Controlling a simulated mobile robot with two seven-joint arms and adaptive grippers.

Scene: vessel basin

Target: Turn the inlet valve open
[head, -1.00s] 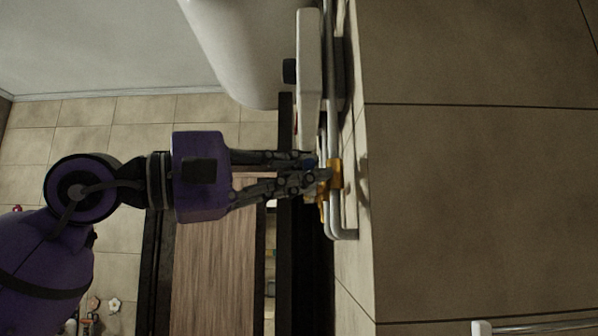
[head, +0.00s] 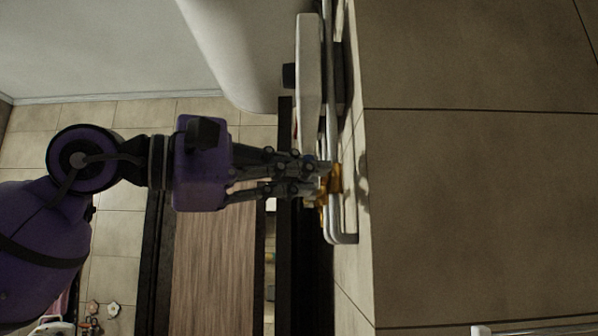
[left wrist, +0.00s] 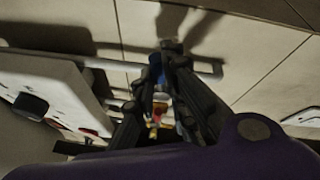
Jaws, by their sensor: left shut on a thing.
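The brass valve (head: 335,180) sits on the grey pipes along the tiled wall in the head view. In the left wrist view a blue part, apparently the valve's handle (left wrist: 155,70), shows between the fingers of my left gripper (left wrist: 165,75). In the head view my left gripper (head: 312,175) reaches in from the left, with its fingertips at the valve. It is shut on the handle, which the fingers mostly hide there. The exact angle of the handle is hard to tell. My right gripper is not in view.
A white panel box with a black knob (head: 289,75) stands just above the gripper beside the pipes (head: 331,110). A large white vessel (head: 235,50) is at the top. A dark-framed wooden surface (head: 212,260) lies below the arm. The tiled wall (head: 480,200) fills the right.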

